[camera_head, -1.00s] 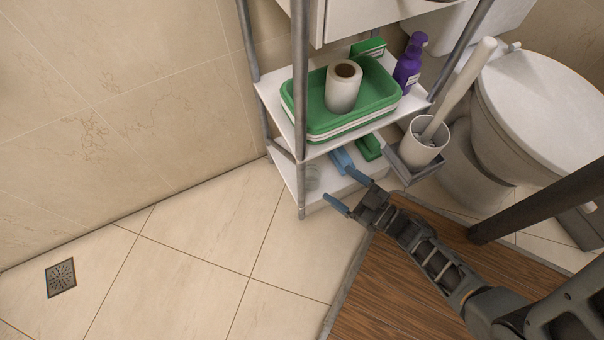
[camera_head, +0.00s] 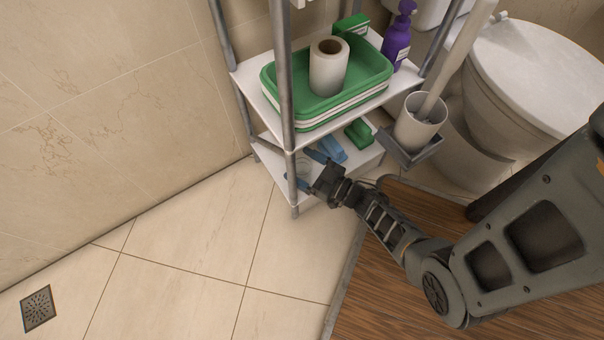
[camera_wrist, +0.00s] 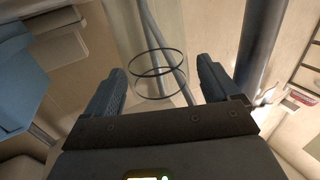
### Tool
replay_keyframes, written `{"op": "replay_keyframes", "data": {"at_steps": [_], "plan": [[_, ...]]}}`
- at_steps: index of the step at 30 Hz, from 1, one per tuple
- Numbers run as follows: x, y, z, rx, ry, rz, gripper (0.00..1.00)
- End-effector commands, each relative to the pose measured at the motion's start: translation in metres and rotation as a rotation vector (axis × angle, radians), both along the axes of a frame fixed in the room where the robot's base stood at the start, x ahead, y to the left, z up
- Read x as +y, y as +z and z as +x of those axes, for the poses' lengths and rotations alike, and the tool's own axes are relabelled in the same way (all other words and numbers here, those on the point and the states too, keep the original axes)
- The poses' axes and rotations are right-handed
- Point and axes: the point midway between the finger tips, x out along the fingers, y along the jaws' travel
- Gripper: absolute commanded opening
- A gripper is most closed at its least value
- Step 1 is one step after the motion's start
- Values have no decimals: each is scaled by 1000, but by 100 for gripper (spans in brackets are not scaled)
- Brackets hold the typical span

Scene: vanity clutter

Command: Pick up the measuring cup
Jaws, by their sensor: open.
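The measuring cup looks like a clear glass cylinder with dark rim lines. In the wrist view the cup (camera_wrist: 158,74) shows between the two finger pads of my gripper (camera_wrist: 160,84), with space on both sides. In the head view the cup (camera_head: 302,166) is faint on the lower shelf (camera_head: 362,166), near its front left post. How deep the cup sits between the fingers is hard to tell.
A grey post (camera_head: 285,110) stands close by the gripper; it also shows in the wrist view (camera_wrist: 262,45). A blue object (camera_head: 331,148) and a green object (camera_head: 359,132) lie further back. The upper shelf, bearing a green tray (camera_head: 270,88), is overhead. A brush holder (camera_head: 417,128) hangs at right.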

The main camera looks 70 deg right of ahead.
Motion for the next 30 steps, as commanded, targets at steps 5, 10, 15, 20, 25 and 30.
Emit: {"op": "replay_keyframes", "data": {"at_steps": [5, 10, 15, 20, 25, 30], "plan": [[-1, 1, 4, 0, 0, 0, 89], [-1, 1, 4, 0, 0, 0, 83], [-1, 0, 4, 0, 0, 0, 67], [-1, 0, 4, 0, 0, 0, 51], [-1, 0, 4, 0, 0, 0, 35], [-1, 0, 4, 0, 0, 0, 31]]}}
